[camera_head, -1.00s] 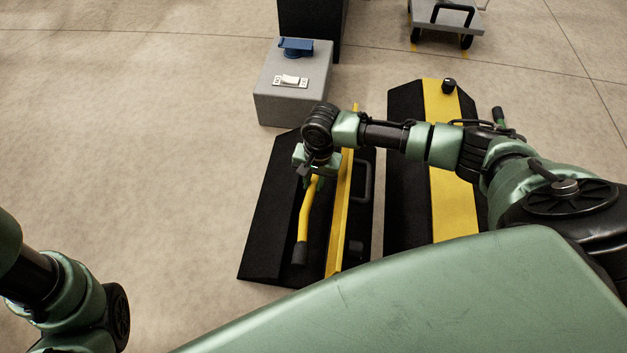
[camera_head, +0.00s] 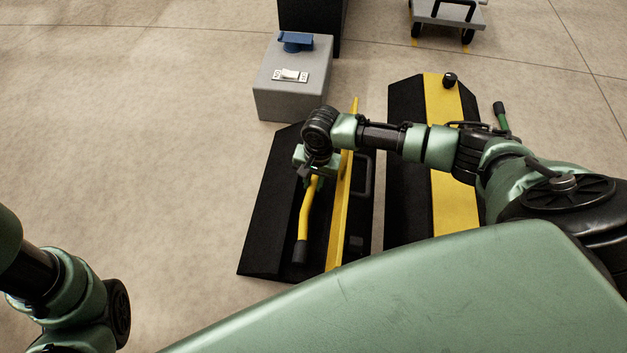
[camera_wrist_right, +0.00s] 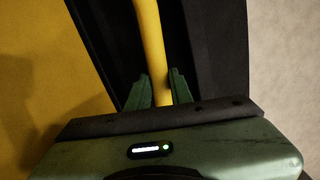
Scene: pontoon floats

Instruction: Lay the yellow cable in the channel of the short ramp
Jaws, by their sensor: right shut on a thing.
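The short ramp (camera_head: 268,225) is black and lies on the floor, with a yellow lid (camera_head: 340,215) standing up along its right part. The yellow cable (camera_head: 305,215) has a black end (camera_head: 300,252) toward me and runs over the dark channel area left of the lid. My right gripper (camera_head: 312,180) is shut on the cable above the ramp. In the right wrist view the cable (camera_wrist_right: 149,40) passes between the fingers (camera_wrist_right: 160,88). I cannot tell whether the cable touches the channel floor. The cable's far part is hidden behind my right arm. My left gripper is out of view.
A second black ramp with a yellow strip (camera_head: 452,200) lies to the right, partly under my right arm. A grey box (camera_head: 291,98) with a switch and a blue part stands beyond the short ramp. A cart (camera_head: 448,14) stands at the back. Floor on the left is clear.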

